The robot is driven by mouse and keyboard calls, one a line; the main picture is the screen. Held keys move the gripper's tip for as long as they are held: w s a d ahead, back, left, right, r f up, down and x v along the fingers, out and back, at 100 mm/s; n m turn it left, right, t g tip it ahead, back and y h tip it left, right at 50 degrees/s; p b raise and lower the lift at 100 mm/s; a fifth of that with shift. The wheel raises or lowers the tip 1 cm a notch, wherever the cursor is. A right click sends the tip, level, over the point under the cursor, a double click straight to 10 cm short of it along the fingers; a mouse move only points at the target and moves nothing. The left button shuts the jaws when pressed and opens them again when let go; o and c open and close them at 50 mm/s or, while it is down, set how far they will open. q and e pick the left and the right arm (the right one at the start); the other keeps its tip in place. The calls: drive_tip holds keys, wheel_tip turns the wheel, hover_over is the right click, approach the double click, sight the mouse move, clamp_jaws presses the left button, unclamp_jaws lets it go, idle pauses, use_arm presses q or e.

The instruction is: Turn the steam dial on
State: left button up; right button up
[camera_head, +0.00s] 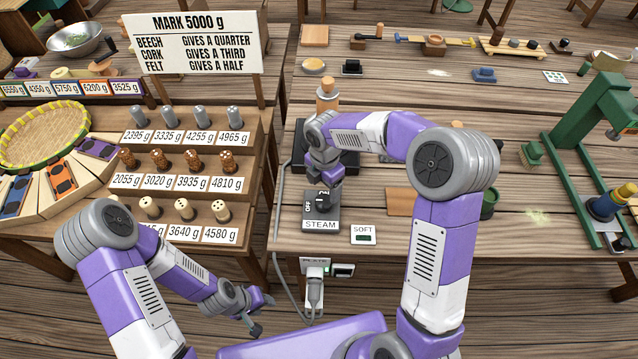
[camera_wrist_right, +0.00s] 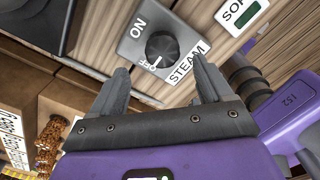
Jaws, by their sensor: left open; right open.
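The steam dial (camera_wrist_right: 162,47) is a round black knob on a grey plate (camera_wrist_right: 188,40) marked ON and OFF. In the right wrist view its white mark is at the OFF side. In the head view the steam dial (camera_head: 322,197) sits near the table's front edge, behind a STEAM label (camera_head: 320,225). My right gripper (camera_wrist_right: 160,68) is open, with its fingertips pointing at the knob and one toward each side; contact cannot be told. In the head view my right gripper (camera_head: 324,182) hangs just above the dial, partly hiding it. My left gripper (camera_head: 262,314) is open and empty, low in front of the tables.
A SOFT label (camera_head: 363,234) lies right of the dial. A green press (camera_head: 590,150) stands at right. A stepped rack of weights (camera_head: 200,190) is at left. A cable and plug (camera_head: 314,285) hang in front.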

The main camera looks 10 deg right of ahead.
sight(324, 200)
drive_tip(key=f+b, duration=0.1)
drive_tip(key=f, duration=0.6)
drive_tip(key=shift+s+f, duration=0.2)
drive_tip(key=c, duration=1)
